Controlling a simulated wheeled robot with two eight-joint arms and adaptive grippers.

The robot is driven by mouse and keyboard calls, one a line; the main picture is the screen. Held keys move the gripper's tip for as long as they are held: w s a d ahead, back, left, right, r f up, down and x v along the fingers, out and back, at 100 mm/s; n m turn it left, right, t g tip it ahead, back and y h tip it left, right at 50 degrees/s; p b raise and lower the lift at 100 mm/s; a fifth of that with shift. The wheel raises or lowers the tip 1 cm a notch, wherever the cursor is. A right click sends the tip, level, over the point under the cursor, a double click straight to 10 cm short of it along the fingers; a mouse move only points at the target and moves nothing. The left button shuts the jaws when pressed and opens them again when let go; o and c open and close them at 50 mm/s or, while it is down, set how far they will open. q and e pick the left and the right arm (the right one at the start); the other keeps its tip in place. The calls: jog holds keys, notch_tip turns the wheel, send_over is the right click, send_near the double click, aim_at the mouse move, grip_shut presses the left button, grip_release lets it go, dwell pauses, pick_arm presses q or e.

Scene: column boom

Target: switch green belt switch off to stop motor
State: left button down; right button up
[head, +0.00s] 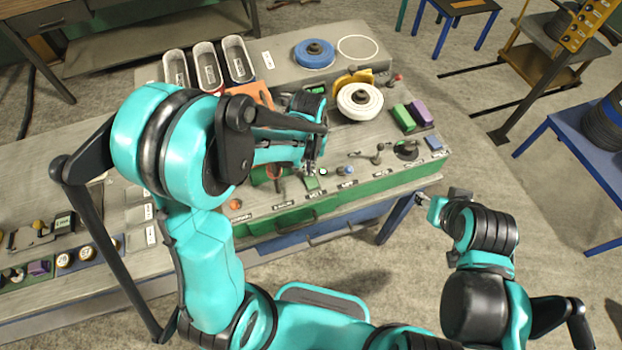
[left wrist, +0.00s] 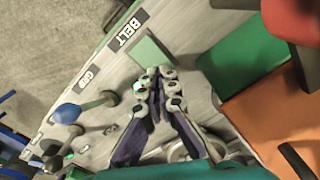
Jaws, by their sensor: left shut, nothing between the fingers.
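The green belt switch (head: 312,183) sits near the front edge of the bench panel. In the left wrist view it is a flat green block (left wrist: 148,52) beside a label reading BELT (left wrist: 127,30). I cannot tell from these frames whether it is on or off. My left gripper (head: 311,168) is shut and empty just behind the switch. In the left wrist view its closed fingertips (left wrist: 158,73) are right at the switch's near edge; whether they touch it is unclear. My right gripper (head: 433,207) hangs in front of the bench's right end, too small to tell its opening.
A blue-knobbed lever (left wrist: 67,112) stands near the switch. A white spool (head: 360,101), a green block (head: 403,118) and a purple block (head: 420,114) stand farther back. Red (left wrist: 294,20) and orange (left wrist: 275,108) blocks lie close beside the left gripper. Floor in front is clear.

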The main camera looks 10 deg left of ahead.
pick_arm(q)
jog(key=shift+f+b, duration=0.75)
jog(key=shift+f, duration=0.1)
jog(key=shift+r, duration=0.15)
jog(key=shift+r+p, duration=2.55)
jog(key=shift+r, duration=0.9)
jog(key=shift+f, duration=0.1)
